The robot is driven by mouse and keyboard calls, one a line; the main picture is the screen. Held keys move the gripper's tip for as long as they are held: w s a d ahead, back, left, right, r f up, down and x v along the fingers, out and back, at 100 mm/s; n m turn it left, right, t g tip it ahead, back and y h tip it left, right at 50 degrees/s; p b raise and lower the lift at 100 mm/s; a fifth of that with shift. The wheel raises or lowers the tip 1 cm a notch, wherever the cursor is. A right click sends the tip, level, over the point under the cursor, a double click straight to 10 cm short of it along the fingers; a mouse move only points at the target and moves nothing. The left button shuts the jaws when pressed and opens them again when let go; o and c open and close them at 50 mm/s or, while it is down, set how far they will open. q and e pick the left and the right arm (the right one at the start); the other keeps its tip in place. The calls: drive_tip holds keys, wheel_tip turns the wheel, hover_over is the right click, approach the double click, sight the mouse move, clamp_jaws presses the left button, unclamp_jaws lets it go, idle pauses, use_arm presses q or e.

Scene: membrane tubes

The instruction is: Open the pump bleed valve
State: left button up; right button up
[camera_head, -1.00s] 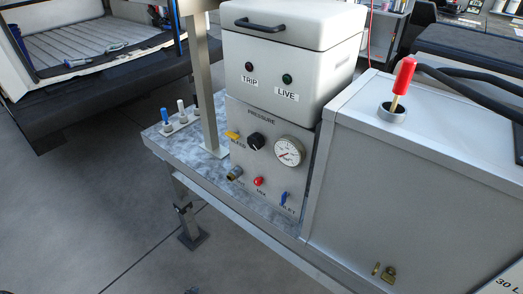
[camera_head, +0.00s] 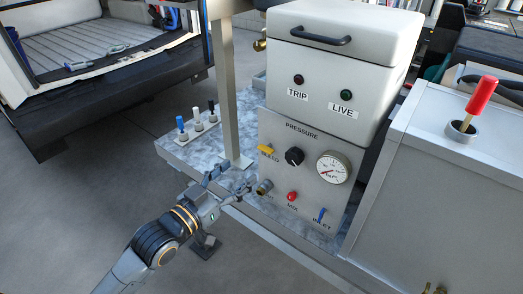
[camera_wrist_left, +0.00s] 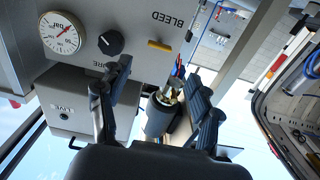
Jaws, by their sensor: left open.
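The bleed valve's yellow handle (camera_head: 265,149) is at the upper left of the grey pump panel (camera_head: 318,185), beside the label BLEED. It lies roughly level along the panel in the head view. In the left wrist view the panel appears turned, and the yellow handle (camera_wrist_left: 160,46) shows beyond the fingers. My left gripper (camera_head: 232,180) is open and empty, below and left of the handle and apart from it. In the left wrist view the open fingers (camera_wrist_left: 160,75) stand either side of the view's middle. My right gripper is not in view.
A black knob (camera_head: 294,156) and a pressure gauge (camera_head: 333,168) sit right of the handle. A metal post (camera_head: 224,90) stands left of the panel, near small toggles (camera_head: 198,122).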

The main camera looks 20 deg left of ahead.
sight(263, 151)
use_arm(q)
drive_tip(key=p+x, duration=0.1)
drive_tip(key=x, duration=0.8)
drive_tip(key=shift+w, duration=0.1)
drive_tip(key=shift+w+d+f, duration=0.1)
drive_tip(key=shift+w+d, duration=0.1)
drive_tip(key=shift+w, duration=0.2)
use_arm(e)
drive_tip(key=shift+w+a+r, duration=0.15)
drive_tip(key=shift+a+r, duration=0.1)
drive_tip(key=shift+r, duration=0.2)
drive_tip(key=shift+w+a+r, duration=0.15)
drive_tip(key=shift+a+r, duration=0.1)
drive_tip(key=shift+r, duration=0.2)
